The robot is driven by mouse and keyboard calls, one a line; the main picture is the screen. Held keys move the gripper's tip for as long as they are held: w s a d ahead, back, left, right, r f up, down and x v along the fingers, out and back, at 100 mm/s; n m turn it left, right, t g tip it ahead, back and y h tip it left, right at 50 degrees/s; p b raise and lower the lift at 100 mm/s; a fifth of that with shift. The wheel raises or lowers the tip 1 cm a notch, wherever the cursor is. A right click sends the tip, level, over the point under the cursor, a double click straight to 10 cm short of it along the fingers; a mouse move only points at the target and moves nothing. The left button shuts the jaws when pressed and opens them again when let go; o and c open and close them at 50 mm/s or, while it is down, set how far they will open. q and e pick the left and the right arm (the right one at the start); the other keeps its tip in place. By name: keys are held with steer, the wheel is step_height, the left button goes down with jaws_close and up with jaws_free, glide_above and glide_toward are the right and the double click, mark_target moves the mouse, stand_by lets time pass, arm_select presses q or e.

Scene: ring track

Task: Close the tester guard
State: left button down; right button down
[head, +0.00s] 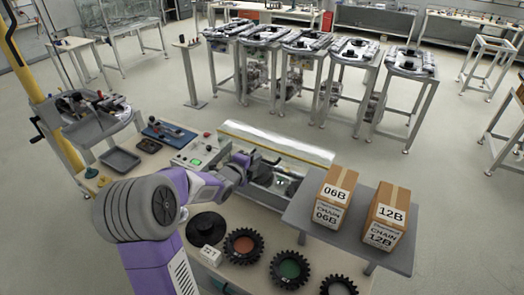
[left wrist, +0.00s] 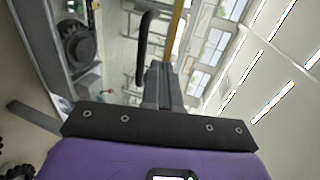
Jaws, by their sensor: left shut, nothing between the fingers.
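The tester (head: 196,152) stands on the bench, its control panel with a lit green display at its left end. Its long clear guard (head: 290,140) has a yellow edge and looks raised, with the tester's inside showing below it. My left gripper (head: 277,161) is shut and empty at the front of the guard, near its lower edge; I cannot tell if it touches. In the left wrist view the shut fingers (left wrist: 164,85) point towards a yellow edge (left wrist: 175,30), with a black curved handle (left wrist: 143,38) just left of them. My right gripper is not in view.
Two chain boxes, 06B (head: 335,195) and 12B (head: 386,216), stand on a grey shelf (head: 300,212) to the right. Several black toothed rings, such as one with a green centre (head: 290,270), lie along the bench front. A grey tray (head: 120,160) lies at left.

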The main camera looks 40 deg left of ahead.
mark_target(267, 148)
arm_select(q)
steer(key=w, duration=0.3)
steer(key=w+p, duration=0.1)
steer(key=shift+w+a, duration=0.25)
steer(key=shift+w, duration=0.15)
